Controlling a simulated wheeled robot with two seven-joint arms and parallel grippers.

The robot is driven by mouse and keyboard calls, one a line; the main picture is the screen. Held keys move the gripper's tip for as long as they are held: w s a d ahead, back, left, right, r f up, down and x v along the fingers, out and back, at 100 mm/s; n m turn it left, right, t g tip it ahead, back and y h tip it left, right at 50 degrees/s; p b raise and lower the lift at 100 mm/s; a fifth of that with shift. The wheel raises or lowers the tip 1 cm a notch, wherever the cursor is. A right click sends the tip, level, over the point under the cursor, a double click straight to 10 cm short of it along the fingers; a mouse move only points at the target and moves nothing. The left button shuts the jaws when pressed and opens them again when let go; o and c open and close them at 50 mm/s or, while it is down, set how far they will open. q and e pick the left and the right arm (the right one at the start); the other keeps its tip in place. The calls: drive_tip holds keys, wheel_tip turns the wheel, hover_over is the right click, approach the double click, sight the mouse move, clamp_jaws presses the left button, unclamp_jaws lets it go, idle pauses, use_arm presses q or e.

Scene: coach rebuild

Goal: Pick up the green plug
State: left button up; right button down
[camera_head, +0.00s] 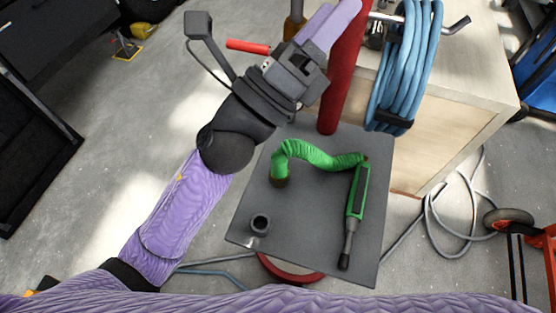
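The green plug (357,190) is a slim green handle with a dark tip, lying on the right side of a small grey tabletop. A dark round socket (260,224) stands near the front left of the top. My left gripper (332,22) is above and beyond the tabletop, pointing up and away, well apart from the plug. Its purple fingers run close together, and their opening is unclear. My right gripper is not in view.
A red post (347,75) rises from the back of the grey tabletop (310,245), close to my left gripper. A coiled blue hose (405,65) hangs by a pale wooden cabinet (480,75) at the right. Loose cables lie on the floor (430,255). Floor at the left is mostly clear.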

use_arm(q)
drive_tip(key=s+d+m+g+h, duration=0.2)
drive_tip(key=s+d+m+g, duration=0.1)
drive_tip(key=m+g, duration=0.5)
drive_tip(key=s+d+m+g+h, duration=0.1)
drive_tip(key=s+d+m+g, duration=0.2)
drive_tip(key=m+g, duration=0.5)
drive_tip(key=m+y, duration=2.2)
drive_tip(key=y, duration=0.1)
hover_over(279, 155)
wheel_tip(279, 155, down, 17)
drive_tip(key=shift+r, duration=0.1)
wheel_tip(279, 155, down, 10)
drive_tip(key=shift+r+p, duration=0.25)
drive_tip(key=shift+p, duration=0.4)
clamp_jaws()
